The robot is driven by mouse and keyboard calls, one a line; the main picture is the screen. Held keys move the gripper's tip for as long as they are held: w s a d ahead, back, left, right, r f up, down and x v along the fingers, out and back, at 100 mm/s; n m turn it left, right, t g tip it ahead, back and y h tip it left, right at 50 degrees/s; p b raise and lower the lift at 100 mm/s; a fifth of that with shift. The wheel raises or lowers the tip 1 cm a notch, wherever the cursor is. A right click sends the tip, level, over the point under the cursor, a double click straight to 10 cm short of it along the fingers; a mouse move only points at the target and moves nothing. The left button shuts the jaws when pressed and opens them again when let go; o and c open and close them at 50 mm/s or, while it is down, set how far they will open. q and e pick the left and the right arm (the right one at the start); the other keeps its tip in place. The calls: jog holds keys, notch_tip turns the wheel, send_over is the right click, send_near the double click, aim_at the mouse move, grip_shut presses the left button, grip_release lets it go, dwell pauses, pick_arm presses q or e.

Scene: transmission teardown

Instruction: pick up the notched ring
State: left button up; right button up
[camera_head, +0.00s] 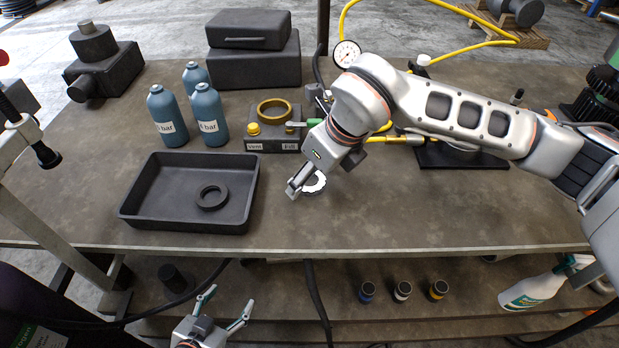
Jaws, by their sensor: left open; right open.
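My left gripper (226,304) is open and empty, low in front of the table edge, well away from the ring.
A black tray (133,206) holds a dark ring (212,197) to the left. Behind stand blue bottles (168,115) and a labelled grey block (274,134) with a brass ring (274,109). A pressure gauge (346,53) is behind my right arm. The front right tabletop is clear.

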jog(key=shift+f, duration=0.15)
jog(key=c, duration=1.4)
